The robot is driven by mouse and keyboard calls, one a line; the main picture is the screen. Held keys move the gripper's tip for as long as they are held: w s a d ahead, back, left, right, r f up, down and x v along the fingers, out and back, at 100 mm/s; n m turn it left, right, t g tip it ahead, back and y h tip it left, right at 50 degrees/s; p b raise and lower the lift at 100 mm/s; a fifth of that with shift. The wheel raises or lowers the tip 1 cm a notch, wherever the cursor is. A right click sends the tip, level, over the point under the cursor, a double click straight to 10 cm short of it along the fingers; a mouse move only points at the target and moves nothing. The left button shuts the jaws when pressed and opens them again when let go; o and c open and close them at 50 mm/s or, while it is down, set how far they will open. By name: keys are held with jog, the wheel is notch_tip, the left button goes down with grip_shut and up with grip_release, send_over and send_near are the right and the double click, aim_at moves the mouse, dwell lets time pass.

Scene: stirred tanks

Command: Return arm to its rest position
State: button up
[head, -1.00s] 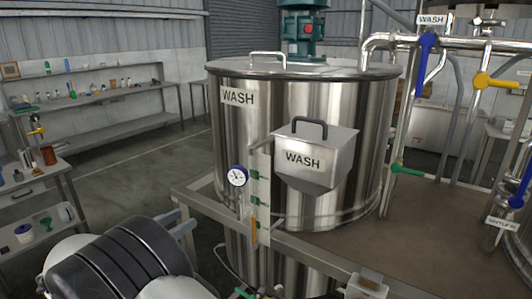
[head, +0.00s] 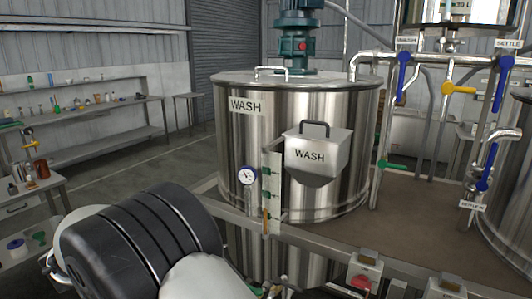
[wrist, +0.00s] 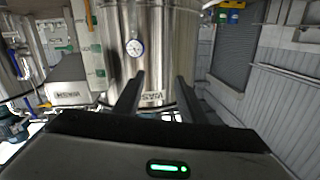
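My gripper (wrist: 157,82) shows in the wrist view with its two dark fingers spread apart and nothing between them. The wrist view is upside down. Beyond the fingers is the steel WASH tank (wrist: 160,40) with its round gauge (wrist: 135,48), apart from the fingertips. In the head view, black and white links of my arm (head: 140,240) fill the lower left. The gripper itself cannot be seen there.
The WASH tank (head: 240,140) stands centre with a lidded WASH hopper (head: 318,152) on its front and a rail (head: 320,237) below. Pipes with blue and yellow valve handles (head: 460,89) are at right. Benches (head: 90,108) line the left, with open floor between.

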jog(key=w+d+r+n+t+y+p, duration=0.1)
jog(key=w+d+r+y, duration=0.2)
jog(key=r, duration=0.3)
jog(key=w+d+r+n+y, duration=0.1)
jog(key=w+d+r+y, duration=0.1)
jog(key=w+r+y, duration=0.3)
jog(key=s+d+r+n+g+y+p, duration=0.1)
jog(key=s+d+r+n+g+y, duration=0.1)
jog(key=s+d+r+n+y, duration=0.4)
jog(key=s+d+f+g+h, duration=0.2)
jog(key=s+d+f+g, duration=0.1)
jog(key=s+d, duration=0.6)
jog(key=s+d+f+m+g+h+p, duration=0.1)
jog(key=s+d+f+g+h, duration=0.1)
jog(key=s+d+f, duration=0.3)
jog(key=s+d+f+g+h, duration=0.3)
jog(key=s+d+f+g, duration=0.1)
jog(key=s+d, duration=0.9)
jog(key=s, duration=0.4)
jog(key=shift+d+f+m+p, duration=0.2)
jog(key=shift+f+m+p, duration=0.1)
jog(key=shift+f+p, duration=0.1)
jog(key=shift+c, duration=0.9)
jog(key=shift+w+d, duration=0.1)
